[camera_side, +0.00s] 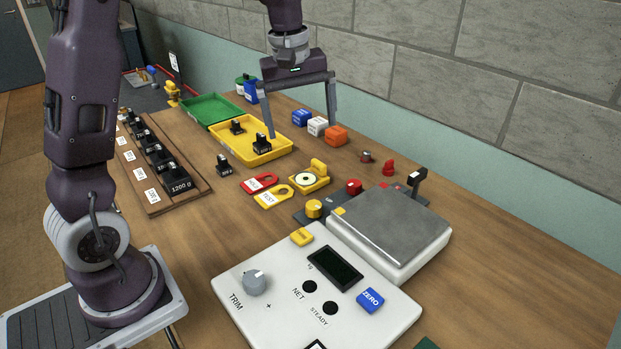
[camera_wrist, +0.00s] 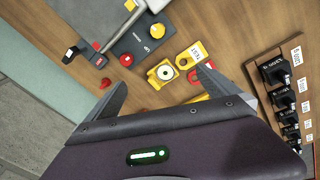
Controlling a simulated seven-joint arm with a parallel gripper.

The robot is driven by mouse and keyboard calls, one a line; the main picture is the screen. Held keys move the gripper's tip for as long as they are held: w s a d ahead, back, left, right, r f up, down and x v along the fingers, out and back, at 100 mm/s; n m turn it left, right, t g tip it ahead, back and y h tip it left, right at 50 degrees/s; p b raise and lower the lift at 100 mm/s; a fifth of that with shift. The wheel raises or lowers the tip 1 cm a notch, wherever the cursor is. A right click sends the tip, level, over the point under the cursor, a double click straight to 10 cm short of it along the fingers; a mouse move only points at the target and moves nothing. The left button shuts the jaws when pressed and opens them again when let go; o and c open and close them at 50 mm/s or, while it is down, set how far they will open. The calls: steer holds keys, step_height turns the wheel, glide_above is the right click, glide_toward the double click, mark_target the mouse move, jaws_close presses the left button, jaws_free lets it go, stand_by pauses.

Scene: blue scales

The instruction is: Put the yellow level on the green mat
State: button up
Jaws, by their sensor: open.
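The yellow level (camera_side: 309,181), a small yellow block with a round white vial on top, lies on the wooden bench beside the tags. In the wrist view the level (camera_wrist: 165,73) appears between and beyond my fingertips. My gripper (camera_side: 302,126) is open and empty, raised above the bench near the yellow tray, behind the level in the side view. Its two fingers also show in the wrist view (camera_wrist: 164,79). A dark green patch (camera_side: 428,344), perhaps the green mat, shows at the bottom edge of the side view; most of it is out of frame.
A scale (camera_side: 390,230) and its white control panel (camera_side: 280,305) stand in front. Red (camera_side: 259,184) and yellow (camera_side: 273,197) tags lie beside the level. A yellow tray (camera_side: 275,152), green tray (camera_side: 208,108), weight rack (camera_side: 165,180) and orange cube (camera_side: 336,136) surround the gripper's area.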

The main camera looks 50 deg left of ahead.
mark_target(307, 175)
steer(key=w+a+f+n+g, duration=0.1)
steer(key=w+a+f+n, duration=0.4)
steer(key=f, duration=0.5)
steer(key=shift+w+a+f+g, duration=0.4)
steer(key=shift+w+a, duration=0.35)
steer(key=shift+a, duration=0.25)
steer(key=f, duration=0.8)
steer(key=shift+w, duration=0.2)
steer(key=shift+c, duration=0.2)
